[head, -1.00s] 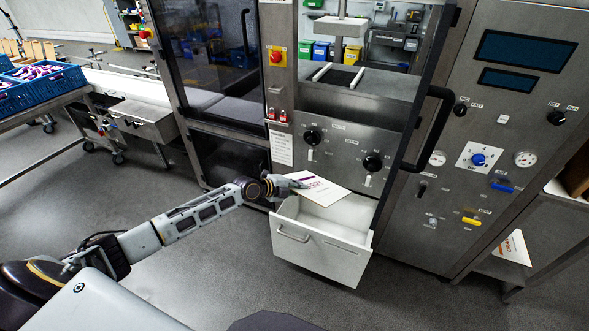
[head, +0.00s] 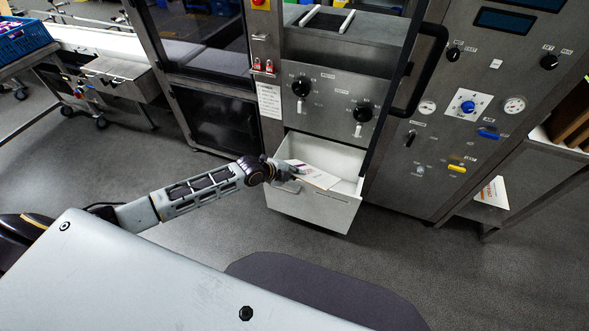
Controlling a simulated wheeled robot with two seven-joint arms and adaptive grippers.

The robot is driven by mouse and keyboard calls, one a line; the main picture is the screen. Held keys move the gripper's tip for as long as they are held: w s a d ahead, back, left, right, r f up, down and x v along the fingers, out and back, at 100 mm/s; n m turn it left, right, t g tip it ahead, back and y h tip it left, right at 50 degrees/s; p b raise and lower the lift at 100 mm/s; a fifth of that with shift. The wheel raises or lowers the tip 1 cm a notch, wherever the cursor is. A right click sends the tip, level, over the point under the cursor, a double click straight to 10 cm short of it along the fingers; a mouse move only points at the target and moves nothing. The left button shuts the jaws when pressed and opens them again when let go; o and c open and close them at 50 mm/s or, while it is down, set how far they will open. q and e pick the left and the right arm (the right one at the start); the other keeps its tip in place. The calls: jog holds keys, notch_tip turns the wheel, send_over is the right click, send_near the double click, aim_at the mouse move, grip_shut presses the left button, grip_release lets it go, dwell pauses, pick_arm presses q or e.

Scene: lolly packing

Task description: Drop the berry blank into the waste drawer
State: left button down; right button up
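The berry blank (head: 319,177) is a flat white card with purple and orange print. My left gripper (head: 289,171) is shut on its left end; the fingertips are small and partly covered in this view. The waste drawer (head: 312,208) is a pale grey box pulled open at the bottom of the machine. The blank is tilted, over or just inside the drawer's open top; its exact height cannot be told. My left gripper is at the drawer's left front side. My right gripper is not in view.
The machine's knob panel (head: 326,98) rises behind the drawer. A black door handle (head: 426,72) juts out above right. Another printed card (head: 492,192) lies on a shelf at the right. The floor in front of the drawer is clear.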

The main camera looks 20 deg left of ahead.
pick_arm(q)
jog(key=shift+s+n+y, duration=0.1)
jog(key=shift+n+y, duration=0.3)
jog(key=shift+n, duration=0.1)
jog(key=shift+f+n+g+y, duration=0.1)
jog(key=shift+n+g+y, duration=0.4)
